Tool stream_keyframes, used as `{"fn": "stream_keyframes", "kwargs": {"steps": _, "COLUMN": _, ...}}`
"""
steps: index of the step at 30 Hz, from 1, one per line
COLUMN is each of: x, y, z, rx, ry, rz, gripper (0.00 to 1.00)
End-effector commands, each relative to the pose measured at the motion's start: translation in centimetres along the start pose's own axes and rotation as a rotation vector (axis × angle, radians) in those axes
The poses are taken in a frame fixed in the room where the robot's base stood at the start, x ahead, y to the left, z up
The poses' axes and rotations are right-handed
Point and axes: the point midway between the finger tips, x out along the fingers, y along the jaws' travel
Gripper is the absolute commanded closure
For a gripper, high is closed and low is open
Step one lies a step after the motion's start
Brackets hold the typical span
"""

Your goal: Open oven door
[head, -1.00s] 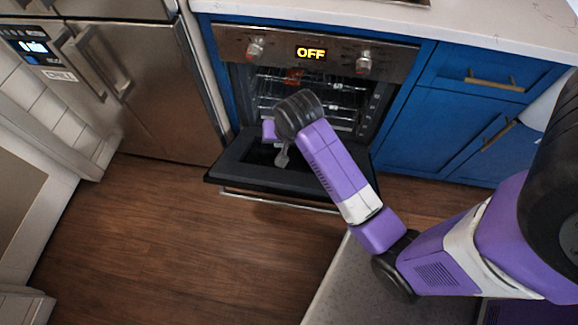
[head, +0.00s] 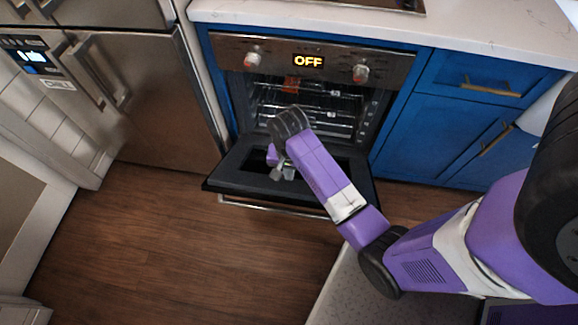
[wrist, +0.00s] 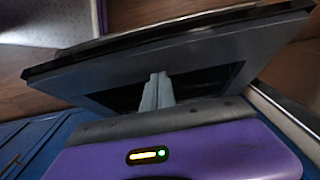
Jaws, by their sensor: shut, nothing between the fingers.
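The oven (head: 310,90) stands in the blue cabinets with its cavity and racks in view. Its door (head: 235,174) is folded far down, close to level, with the inner side facing up. A metal handle bar (head: 270,208) shows along the door's outer front edge. My gripper (head: 284,174) is over the inner side of the door, its fingers pointing down at the dark window. In the wrist view my gripper (wrist: 157,90) has its fingers together and empty, in front of the door's inner panel (wrist: 210,50). I cannot tell whether the fingertips touch the door.
A steel fridge (head: 140,95) stands left of the oven. Blue drawers and cupboards (head: 450,115) are on the right, under a white countertop (head: 480,30). The wooden floor (head: 170,250) in front of the door is clear.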

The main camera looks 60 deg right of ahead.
Motion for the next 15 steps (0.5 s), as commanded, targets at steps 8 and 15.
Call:
{"fn": "stream_keyframes", "kwargs": {"steps": 8, "x": 2.9, "y": 0.1, "z": 2.0, "rx": -0.002, "ry": -0.001, "rz": 0.001, "gripper": 1.0}}
{"fn": "stream_keyframes", "kwargs": {"steps": 15, "x": 3.3, "y": 0.0, "z": 2.4, "rx": -0.001, "ry": 0.0, "rz": 0.0, "gripper": 1.0}}
